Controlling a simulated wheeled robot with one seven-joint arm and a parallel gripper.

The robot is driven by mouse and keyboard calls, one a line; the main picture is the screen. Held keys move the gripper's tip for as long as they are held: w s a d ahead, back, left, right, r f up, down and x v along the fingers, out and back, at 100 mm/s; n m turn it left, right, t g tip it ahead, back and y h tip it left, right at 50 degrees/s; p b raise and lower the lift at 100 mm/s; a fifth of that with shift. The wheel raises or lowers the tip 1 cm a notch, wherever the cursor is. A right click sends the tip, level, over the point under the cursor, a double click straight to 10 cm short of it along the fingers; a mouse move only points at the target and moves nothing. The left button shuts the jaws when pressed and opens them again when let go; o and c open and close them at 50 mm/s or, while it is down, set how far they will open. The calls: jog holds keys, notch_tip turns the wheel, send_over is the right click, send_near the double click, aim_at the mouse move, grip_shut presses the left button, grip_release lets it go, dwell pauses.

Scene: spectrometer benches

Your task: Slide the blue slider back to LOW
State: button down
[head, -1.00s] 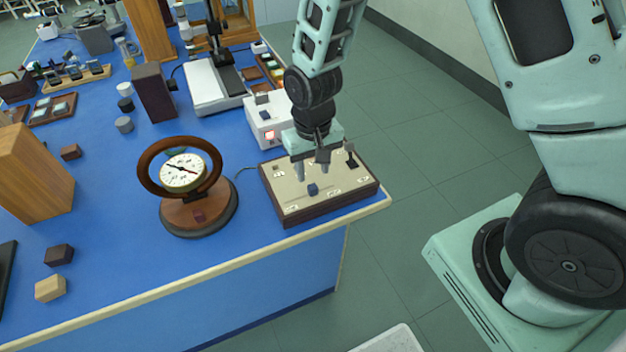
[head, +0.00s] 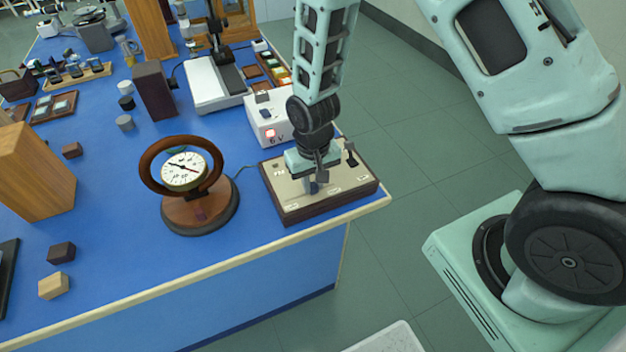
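The control box (head: 345,199) has a cream top and dark wooden sides and sits at the near right corner of the blue bench. The blue slider (head: 313,187) shows as a small dark-blue knob on the box's top. My gripper (head: 313,180) points down over the box, with its fingers right at the slider. The fingers partly hide the slider, and I cannot tell whether they touch or grip it. The labels on the box are too small to read. A black toggle lever (head: 350,153) stands at the box's right side.
A round dial gauge on a wooden base (head: 195,210) stands left of the box. A white power supply (head: 270,120) with a lit red display is just behind the box. The bench's front edge (head: 230,262) runs close in front.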

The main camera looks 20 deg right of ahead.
aim_at(286, 201)
jog(key=a, duration=0.6)
jog(key=shift+a, duration=0.4)
jog(key=c, duration=1.3)
grip_release()
jog(key=shift+a, duration=0.1)
notch_tip(286, 201, up, 17)
jog(key=shift+r+b, duration=0.2)
jog(key=shift+b, duration=0.9)
jog(key=s+r+n, duration=0.1)
jog(key=s+n, duration=0.1)
jog(key=s, duration=0.4)
jog(key=s+r+n, duration=0.1)
jog(key=s+n, duration=0.2)
jog(key=s, duration=0.4)
jog(key=s+r+n, duration=0.2)
jog(key=s, duration=0.5)
jog(key=shift+s+d+n+y, duration=0.1)
jog(key=shift+d+n+y, duration=0.2)
jog(key=shift+d+n, duration=0.1)
